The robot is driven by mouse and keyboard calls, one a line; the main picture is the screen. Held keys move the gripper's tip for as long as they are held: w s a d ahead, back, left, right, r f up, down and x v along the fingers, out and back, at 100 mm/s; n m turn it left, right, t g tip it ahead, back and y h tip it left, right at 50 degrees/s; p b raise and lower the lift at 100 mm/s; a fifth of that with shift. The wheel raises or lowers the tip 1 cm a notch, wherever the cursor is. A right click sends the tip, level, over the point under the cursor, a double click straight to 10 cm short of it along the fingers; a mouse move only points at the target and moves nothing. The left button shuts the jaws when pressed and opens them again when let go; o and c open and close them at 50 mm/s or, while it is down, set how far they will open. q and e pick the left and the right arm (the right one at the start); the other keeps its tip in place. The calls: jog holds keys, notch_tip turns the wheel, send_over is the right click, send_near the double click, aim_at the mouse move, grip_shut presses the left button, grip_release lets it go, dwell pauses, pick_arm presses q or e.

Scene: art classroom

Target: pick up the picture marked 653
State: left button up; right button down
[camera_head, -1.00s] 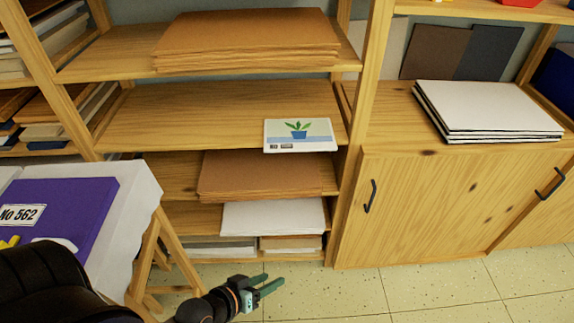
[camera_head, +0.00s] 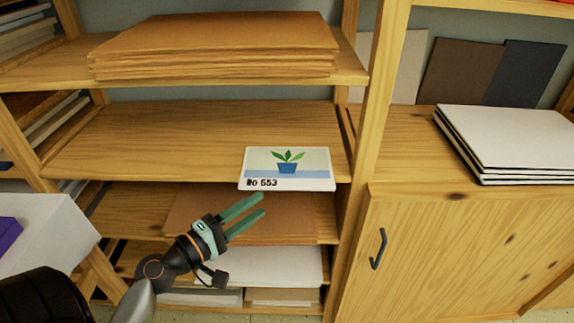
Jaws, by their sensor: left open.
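The picture marked No 653 (camera_head: 287,168) shows a green plant in a blue pot. It lies at the front edge of the middle wooden shelf (camera_head: 170,140), its lower edge at or slightly over the shelf's front. My left gripper (camera_head: 262,204) is open and empty, with two green fingers pointing up and right. Its fingertips appear just below the picture's lower edge, apart from it as far as I can tell. My right gripper is not in view.
Brown sheets (camera_head: 215,45) are stacked on the shelf above. More brown sheets (camera_head: 300,217) and white sheets (camera_head: 285,265) lie on lower shelves. A cabinet (camera_head: 455,250) with white boards (camera_head: 510,140) on top stands at right. A white-covered table (camera_head: 50,235) is at left.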

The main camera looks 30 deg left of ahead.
aim_at(275, 188)
pick_arm(q)
jog(key=x, duration=0.2)
jog(key=p+x, duration=0.1)
jog(key=x, duration=0.2)
jog(key=r+x, duration=0.1)
jog(key=x, duration=0.1)
jog(key=shift+w+a+p, duration=0.2)
jog(key=shift+w+p, duration=0.1)
jog(key=shift+p, duration=0.1)
jog(key=shift+w+d+f, duration=0.15)
jog(key=shift+w, duration=0.35)
jog(key=shift+c, duration=0.4)
grip_shut()
